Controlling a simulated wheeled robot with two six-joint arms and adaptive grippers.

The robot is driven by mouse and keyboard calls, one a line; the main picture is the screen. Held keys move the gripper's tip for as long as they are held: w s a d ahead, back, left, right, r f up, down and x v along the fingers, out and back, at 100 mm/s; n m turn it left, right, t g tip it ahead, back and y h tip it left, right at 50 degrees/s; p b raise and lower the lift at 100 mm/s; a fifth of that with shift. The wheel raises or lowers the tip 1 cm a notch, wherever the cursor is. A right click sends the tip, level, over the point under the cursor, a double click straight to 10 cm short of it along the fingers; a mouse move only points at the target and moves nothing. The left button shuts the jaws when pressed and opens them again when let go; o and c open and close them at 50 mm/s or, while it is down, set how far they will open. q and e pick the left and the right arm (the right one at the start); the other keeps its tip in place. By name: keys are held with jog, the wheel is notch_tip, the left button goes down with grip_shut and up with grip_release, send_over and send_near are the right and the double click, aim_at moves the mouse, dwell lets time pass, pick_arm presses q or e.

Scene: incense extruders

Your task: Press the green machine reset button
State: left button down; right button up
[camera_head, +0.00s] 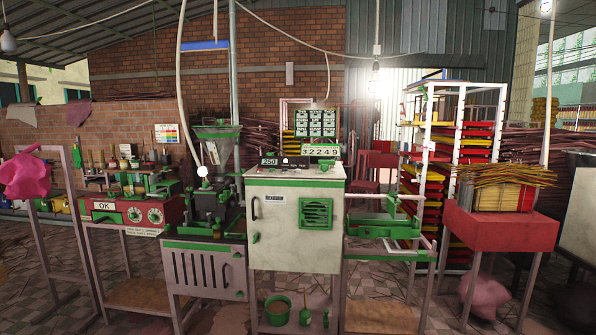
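A white and green machine (296,222) stands upright in the middle of the camera_head view. A counter reading 32249 (320,151) and a small display reading 250 (269,162) sit on its top, below a panel of green tiles (315,123). Small controls (300,162) show beside the displays, with one small white round spot among them; I cannot tell which is the reset button. A green extruder with a hopper (217,140) adjoins the machine on the left. Neither of my grippers is in view.
A red control box (132,215) marked OK stands on a table at the left. A green-framed stand (385,226) adjoins the machine's right. A red table (500,229) holds incense sticks at the right. A rack of coloured trays (455,150) stands behind. Tiled floor shows between the stands.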

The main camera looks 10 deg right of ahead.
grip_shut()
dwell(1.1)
